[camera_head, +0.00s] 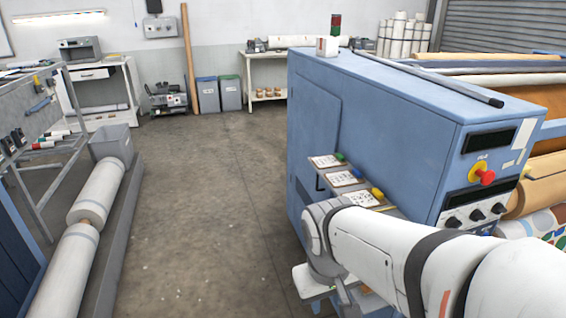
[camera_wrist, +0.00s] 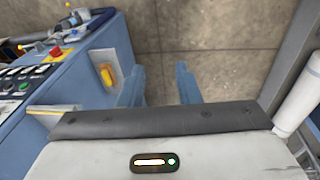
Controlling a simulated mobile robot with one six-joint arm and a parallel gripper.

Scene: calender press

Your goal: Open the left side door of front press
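The front press (camera_head: 400,90) is a blue cabinet in the right half of the head view. My arm covers the lower part of that face. The press also fills the left of the wrist view (camera_wrist: 75,95). My gripper (camera_wrist: 160,88) shows two blue fingers spread apart, with only bare floor between them. The fingers are right of the press side and appear apart from it.
A small shelf with several sample cards (camera_head: 345,178) juts from the press side. A red stop button (camera_head: 484,175) is on its front panel. White rolls (camera_head: 95,190) lie at left. The aisle floor (camera_head: 200,200) is clear.

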